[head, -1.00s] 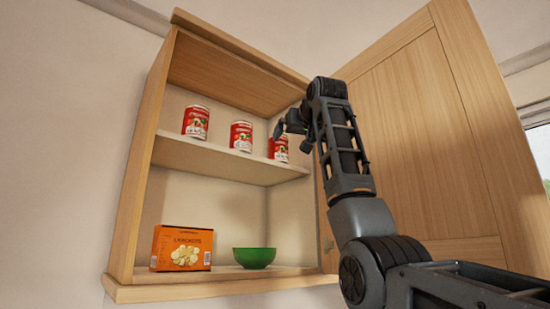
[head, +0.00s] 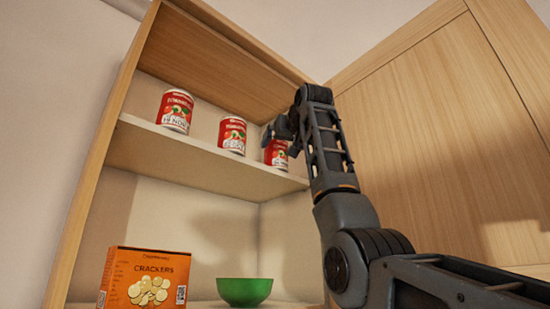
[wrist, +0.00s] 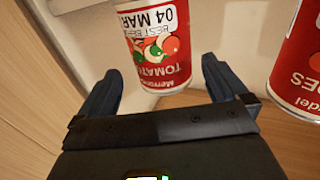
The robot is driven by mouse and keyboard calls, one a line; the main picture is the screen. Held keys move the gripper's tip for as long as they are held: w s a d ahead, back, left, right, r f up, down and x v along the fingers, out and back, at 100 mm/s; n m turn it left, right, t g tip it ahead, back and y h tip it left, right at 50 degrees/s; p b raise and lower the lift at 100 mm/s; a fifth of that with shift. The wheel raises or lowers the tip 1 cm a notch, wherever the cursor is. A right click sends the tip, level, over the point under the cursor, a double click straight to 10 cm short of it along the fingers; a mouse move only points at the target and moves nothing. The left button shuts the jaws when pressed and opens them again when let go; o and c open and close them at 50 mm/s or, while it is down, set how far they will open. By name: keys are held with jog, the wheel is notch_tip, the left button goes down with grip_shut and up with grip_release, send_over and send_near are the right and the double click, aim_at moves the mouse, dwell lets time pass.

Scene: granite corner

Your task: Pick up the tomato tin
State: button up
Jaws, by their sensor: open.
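Three red tomato tins stand on the upper shelf in the head view: one at the left (head: 175,110), one in the middle (head: 232,134) and one at the right (head: 276,153), partly hidden by my gripper. In the wrist view, which looks upside down, one tomato tin (wrist: 155,40) lies ahead between my fingers and shows its label. A second tin (wrist: 298,65) shows at the right edge, outside the fingers. My gripper (wrist: 163,72) is open and empty. In the head view my gripper (head: 274,134) is by the right tin. I see no finger touching a tin.
The wooden cabinet's upper shelf (head: 200,158) holds the tins. Below are an orange cracker box (head: 146,279) and a green bowl (head: 244,291). The open cabinet door (head: 440,140) stands close to the right of my arm.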

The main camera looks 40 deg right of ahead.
aim_at(276, 153)
jog(key=shift+f+p+x, duration=0.2)
jog(key=shift+p+x, duration=0.45)
jog(key=shift+x, duration=0.7)
jog(key=shift+f+p+x, duration=0.15)
jog(key=shift+p+x, duration=0.45)
jog(key=shift+x, duration=0.75)
jog(key=shift+a+r, duration=0.1)
jog(key=shift+a, duration=0.05)
jog(key=c, duration=1.3)
